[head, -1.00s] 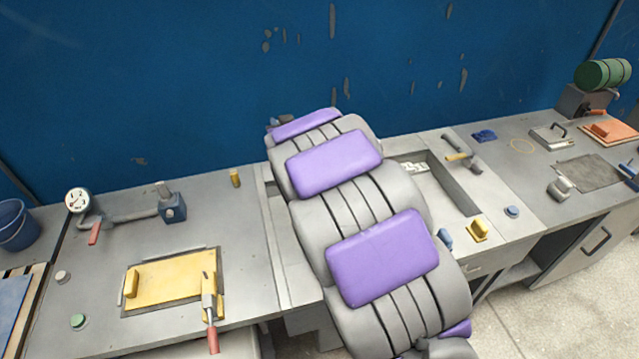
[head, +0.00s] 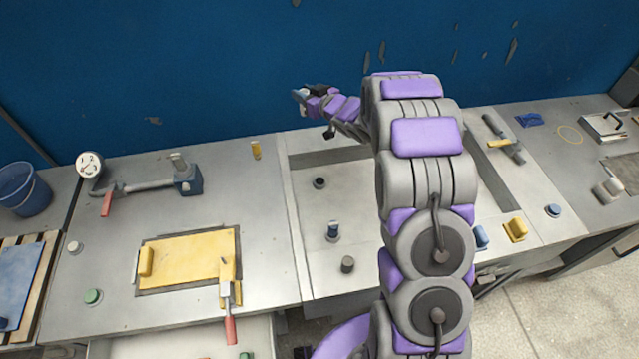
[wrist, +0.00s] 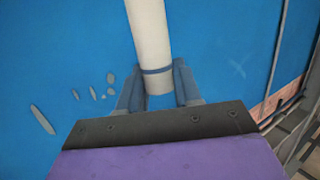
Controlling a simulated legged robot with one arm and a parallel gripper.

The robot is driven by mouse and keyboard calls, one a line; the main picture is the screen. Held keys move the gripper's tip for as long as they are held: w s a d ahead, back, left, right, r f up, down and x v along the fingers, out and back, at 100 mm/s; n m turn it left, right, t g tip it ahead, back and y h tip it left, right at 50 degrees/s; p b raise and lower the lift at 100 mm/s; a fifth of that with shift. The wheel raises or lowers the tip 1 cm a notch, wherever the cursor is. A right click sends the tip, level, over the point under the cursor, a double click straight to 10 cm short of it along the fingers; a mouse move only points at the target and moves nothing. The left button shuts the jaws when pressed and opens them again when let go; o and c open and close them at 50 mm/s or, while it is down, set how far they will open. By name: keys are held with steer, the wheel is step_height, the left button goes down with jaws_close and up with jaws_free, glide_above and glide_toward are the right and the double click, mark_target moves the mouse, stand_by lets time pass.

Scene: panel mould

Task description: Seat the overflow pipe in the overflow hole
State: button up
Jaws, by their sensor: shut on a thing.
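My gripper (wrist: 159,92) is shut on the overflow pipe (wrist: 150,45), a white tube with a blue band near its held end. In the wrist view the pipe runs up out of the top of the picture, against the blue wall. In the head view my gripper (head: 302,98) is raised in front of the wall, above the back of the sunken basin (head: 350,205); the pipe is hardly visible there. A dark round opening with a raised rim (head: 320,183) is in the basin floor, apart from the pipe. I cannot tell for certain whether it is the overflow hole.
A yellow panel (head: 190,258) with a red-handled clamp (head: 229,312) lies left. A yellow block (head: 515,230) stands right.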

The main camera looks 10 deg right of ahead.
steer(key=f, duration=0.1)
steer(key=f+y, duration=0.1)
steer(key=f+n+g, duration=0.1)
steer(key=f, duration=0.1)
steer(key=shift+s+a+y, duration=0.1)
steer(key=shift+s+y, duration=0.2)
steer(key=shift+s, duration=0.05)
steer(key=s+d+f+n+g+y, duration=0.2)
steer(key=s+f, duration=0.1)
steer(key=f, duration=0.6)
steer(key=s+d+f+n+g+y+b, duration=0.1)
steer(key=s+f, duration=0.3)
steer(key=f, duration=0.4)
steer(key=shift+s+d+f+n+g+y, duration=0.2)
steer(key=shift+d+f+n+g+y, duration=0.25)
steer(key=shift+n, duration=0.25)
steer(key=shift+a+f+b, duration=0.25)
steer(key=shift+a+f, duration=0.05)
steer(key=shift+f, duration=0.65)
steer(key=shift+a+f+b, duration=0.25)
steer(key=shift+a+f, duration=0.05)
steer(key=shift+f, duration=0.6)
jaws_close()
steer(key=o, duration=0.9)
jaws_free()
steer(key=shift+d+r, duration=0.1)
steer(key=shift+d, duration=0.2)
steer(key=shift+o, duration=0.6)
steer(key=shift+a, duration=0.1)
